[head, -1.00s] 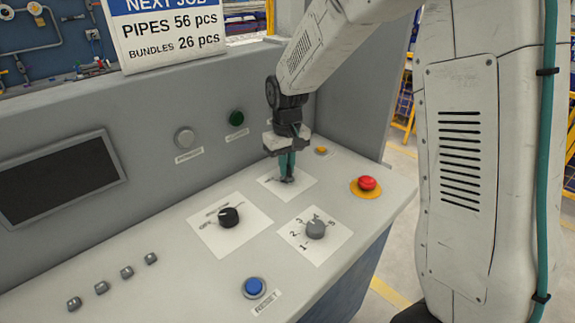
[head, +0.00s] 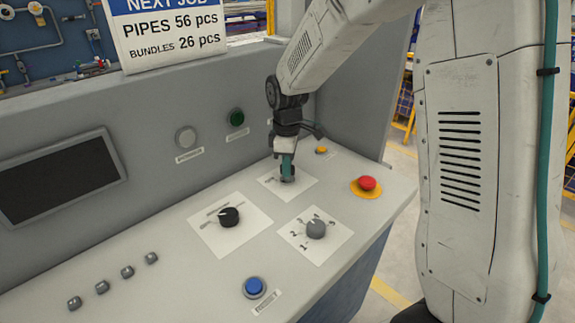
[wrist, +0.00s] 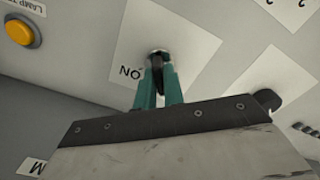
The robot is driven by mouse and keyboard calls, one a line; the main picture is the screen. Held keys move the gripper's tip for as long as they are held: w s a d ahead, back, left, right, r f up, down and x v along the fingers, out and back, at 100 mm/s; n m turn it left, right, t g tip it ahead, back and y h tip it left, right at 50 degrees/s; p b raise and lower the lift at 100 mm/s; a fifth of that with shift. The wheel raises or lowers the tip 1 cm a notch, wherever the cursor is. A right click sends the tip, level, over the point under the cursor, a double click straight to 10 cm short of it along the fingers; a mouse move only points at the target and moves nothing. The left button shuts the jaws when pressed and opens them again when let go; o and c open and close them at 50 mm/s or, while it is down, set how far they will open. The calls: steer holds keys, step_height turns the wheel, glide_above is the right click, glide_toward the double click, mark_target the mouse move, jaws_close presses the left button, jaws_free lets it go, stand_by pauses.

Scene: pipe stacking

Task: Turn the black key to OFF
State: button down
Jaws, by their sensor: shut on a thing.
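My gripper (head: 287,172) points down at the white key plate (head: 306,189) on the console's sloping top. In the wrist view, its teal fingers (wrist: 158,82) are closed together on the black key (wrist: 157,62) at a round metal lock. Little of the key shows between the fingertips. An ON label (wrist: 131,72) is printed on the plate beside the fingers. I cannot read an OFF label; the far part of the plate is partly covered by the gripper.
A black knob (head: 228,217) and a grey numbered knob (head: 315,229) stand in front of the key plate. A red stop button (head: 367,183) and an orange button (head: 321,150) are to its right. A blue button (head: 254,287) is near the front edge.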

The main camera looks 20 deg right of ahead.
steer(key=shift+w+n, duration=0.1)
steer(key=shift+n, duration=0.5)
steer(key=c, duration=1.5)
jaws_free()
steer(key=shift+r, duration=0.1)
step_height(320, 180, up, 8)
steer(key=shift+f, duration=0.15)
